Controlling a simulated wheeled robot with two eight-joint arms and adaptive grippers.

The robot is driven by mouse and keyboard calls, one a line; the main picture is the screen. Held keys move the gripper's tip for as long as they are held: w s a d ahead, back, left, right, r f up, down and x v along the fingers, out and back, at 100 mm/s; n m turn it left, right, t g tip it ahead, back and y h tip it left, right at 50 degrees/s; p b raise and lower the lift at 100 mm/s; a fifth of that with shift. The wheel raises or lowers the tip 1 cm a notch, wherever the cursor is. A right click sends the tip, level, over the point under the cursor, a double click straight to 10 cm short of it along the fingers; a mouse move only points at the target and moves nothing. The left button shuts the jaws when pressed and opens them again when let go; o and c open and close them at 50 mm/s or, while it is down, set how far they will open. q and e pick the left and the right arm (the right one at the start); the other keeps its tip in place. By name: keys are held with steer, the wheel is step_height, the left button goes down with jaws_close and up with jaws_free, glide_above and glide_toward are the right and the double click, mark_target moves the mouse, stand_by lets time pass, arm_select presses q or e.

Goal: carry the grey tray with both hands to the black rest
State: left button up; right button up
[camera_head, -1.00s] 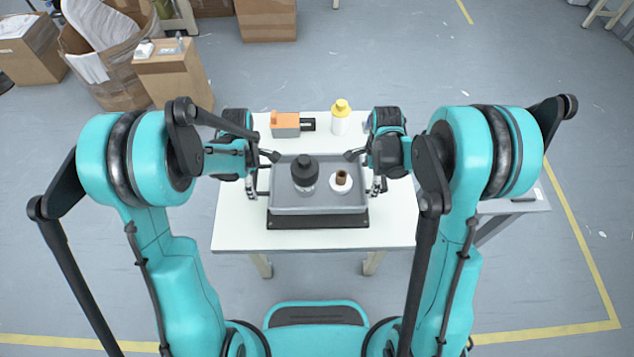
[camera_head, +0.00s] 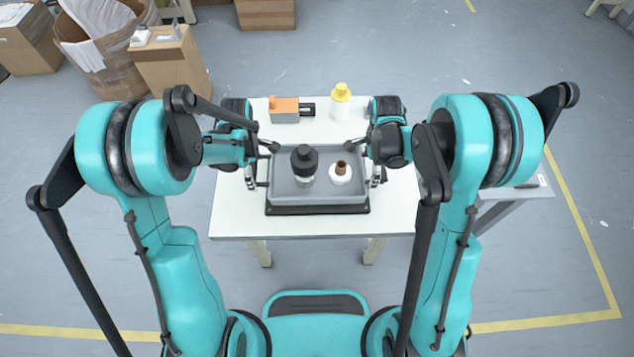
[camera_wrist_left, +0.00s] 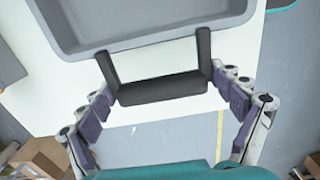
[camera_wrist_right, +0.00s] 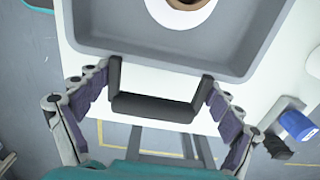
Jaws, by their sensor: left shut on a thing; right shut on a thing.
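The grey tray (camera_head: 330,197) appears level over the black rest (camera_head: 318,210) on the white table. A thin rim of the rest shows along the tray's front edge; I cannot tell if they touch. The tray holds a black-topped bottle (camera_head: 304,163) at left and a white round piece with a brown core (camera_head: 341,175) at right. My left gripper (camera_head: 252,177) is shut on the tray's left black handle (camera_wrist_left: 160,90). My right gripper (camera_head: 376,174) is shut on its right black handle (camera_wrist_right: 152,107). Both items stand upright.
The table's front strip is clear. A blue and black object (camera_wrist_right: 297,124) shows beside the tray in the right wrist view.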

arm_select(q)
steer(key=shift+f+b, duration=0.95)
steer(key=shift+f, duration=0.25)
arm_select(e)
steer(key=shift+f, duration=1.15)
arm_select(q)
steer(key=o, duration=1.3)
steer(key=shift+r, duration=0.1)
arm_select(e)
steer(key=o, duration=1.3)
arm_select(q)
steer(key=shift+o, duration=0.2)
arm_select(e)
steer(key=shift+o, duration=0.2)
steer(key=shift+r, duration=0.1)
arm_select(q)
steer(key=shift+r, duration=0.1)
step_height(320, 180, up, 12)
steer(key=shift+f, duration=0.2)
steer(key=shift+r, duration=0.15)
arm_select(e)
steer(key=shift+r, duration=0.25)
step_height(320, 180, up, 12)
steer(key=shift+f, duration=0.25)
steer(key=shift+s, duration=0.1)
